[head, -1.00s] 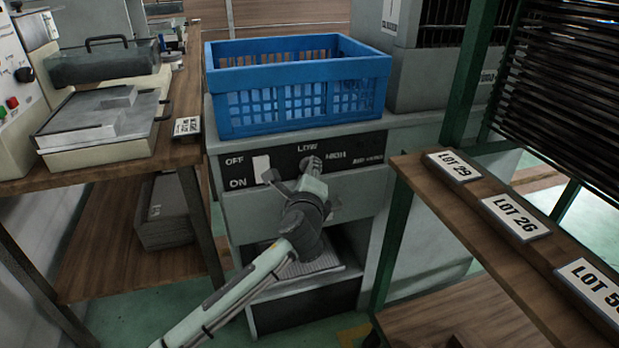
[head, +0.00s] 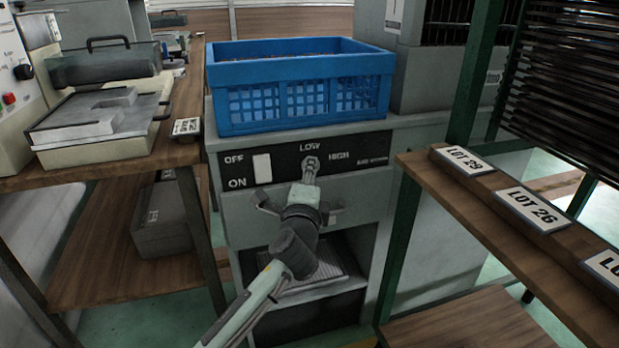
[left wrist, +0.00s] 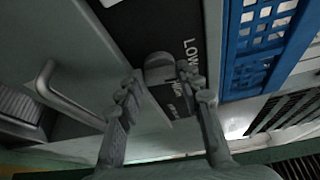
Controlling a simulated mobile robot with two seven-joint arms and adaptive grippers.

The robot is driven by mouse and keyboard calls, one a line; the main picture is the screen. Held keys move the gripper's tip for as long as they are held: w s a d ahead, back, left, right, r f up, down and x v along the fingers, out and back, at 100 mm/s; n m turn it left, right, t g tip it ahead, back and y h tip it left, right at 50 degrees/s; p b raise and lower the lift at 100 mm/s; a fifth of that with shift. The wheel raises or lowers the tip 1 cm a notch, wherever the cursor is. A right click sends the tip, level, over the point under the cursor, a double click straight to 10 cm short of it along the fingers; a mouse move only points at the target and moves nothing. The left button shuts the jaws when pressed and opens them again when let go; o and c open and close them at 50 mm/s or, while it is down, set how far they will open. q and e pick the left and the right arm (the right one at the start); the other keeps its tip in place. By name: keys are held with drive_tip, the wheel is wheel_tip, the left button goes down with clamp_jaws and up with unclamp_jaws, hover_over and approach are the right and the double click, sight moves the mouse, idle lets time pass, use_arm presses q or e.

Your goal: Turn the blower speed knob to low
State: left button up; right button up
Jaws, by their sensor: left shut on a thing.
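The blower speed knob (left wrist: 158,66) is a grey round knob on the black control panel (head: 220,172), below the LOW label (head: 310,147) and left of HIGH. In the left wrist view it sits between the fingertips of my left gripper (left wrist: 160,78), which is shut on it. In the head view my left gripper (head: 310,166) reaches up to the panel from below and mostly covers the knob. I cannot tell which mark the knob points to. My right gripper is in neither view.
A white OFF/ON switch (head: 262,168) is left of the knob. A blue crate (head: 300,120) stands above the panel. A metal handle (left wrist: 52,90) is near the gripper. A wooden shelf with lot labels (head: 425,172) is at right, a bench (head: 185,150) at left.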

use_arm(q)
drive_tip(key=o, duration=1.2)
drive_tip(key=shift+c, duration=0.2)
drive_tip(key=s, duration=1.2)
drive_tip(key=shift+a+r, duration=0.25)
drive_tip(key=shift+a, duration=0.2)
drive_tip(key=shift+f, duration=0.1)
